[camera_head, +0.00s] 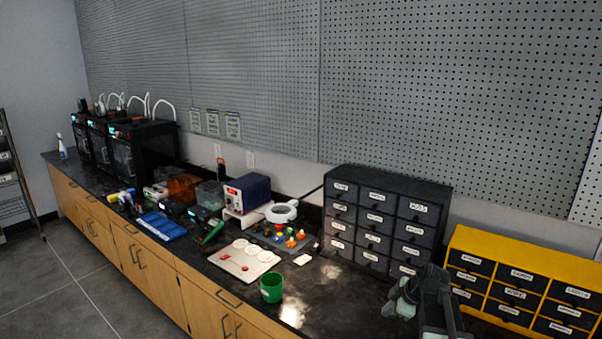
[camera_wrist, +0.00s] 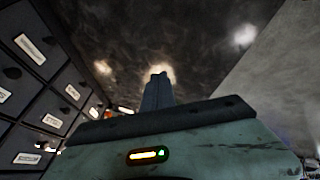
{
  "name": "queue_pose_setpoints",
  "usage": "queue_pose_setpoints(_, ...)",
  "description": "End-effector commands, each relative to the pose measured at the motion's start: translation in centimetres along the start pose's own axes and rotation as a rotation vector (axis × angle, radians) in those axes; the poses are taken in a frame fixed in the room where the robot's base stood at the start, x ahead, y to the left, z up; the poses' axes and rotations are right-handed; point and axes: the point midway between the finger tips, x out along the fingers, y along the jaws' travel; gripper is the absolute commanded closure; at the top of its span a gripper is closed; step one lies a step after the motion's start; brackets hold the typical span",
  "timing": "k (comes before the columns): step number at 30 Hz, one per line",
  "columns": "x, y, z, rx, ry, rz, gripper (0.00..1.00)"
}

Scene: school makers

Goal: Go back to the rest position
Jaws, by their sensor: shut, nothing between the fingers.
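My gripper (camera_head: 408,297) is at the lower right in the head view, above the dark countertop (camera_head: 335,300). It is in front of the black drawer cabinet (camera_head: 376,222) and left of the yellow drawer cabinet (camera_head: 530,262). In the wrist view the fingers of my gripper (camera_wrist: 158,78) are together, with nothing between them. The countertop (camera_wrist: 140,35) shows beyond the fingertips, and the black cabinet's labelled drawers (camera_wrist: 45,85) run along the left side. Part of my arm hides the counter near the yellow cabinet.
A green cup (camera_head: 271,288) stands near the counter's front edge. Left of it lies a pale board (camera_head: 243,262) with round pads. Behind are a mat with colourful small parts (camera_head: 290,238) and a blue-and-white device (camera_head: 246,193). Black printers (camera_head: 140,150) stand farther left. Counter right of the cup is clear.

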Motion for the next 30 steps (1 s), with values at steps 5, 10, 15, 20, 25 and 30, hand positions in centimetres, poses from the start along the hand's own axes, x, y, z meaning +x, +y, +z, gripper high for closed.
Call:
queue_pose_setpoints(5, 3.0, -9.7, -10.3, 0.118, -0.093, -0.158, 1.0)
queue_pose_setpoints(10, 2.6, -16.9, -12.3, 0.455, -0.297, -0.199, 1.0)
queue_pose_setpoints(15, 0.8, -19.2, -9.1, 0.877, -0.482, -0.116, 1.0)
queue_pose_setpoints(20, 0.3, -19.7, -8.3, 1.135, -0.555, -0.052, 1.0)
queue_pose_setpoints(25, 0.3, -19.8, -8.5, 1.196, -0.56, -0.037, 1.0)
queue_pose_setpoints(30, 0.3, -19.7, -8.5, 1.195, -0.559, -0.038, 1.0)
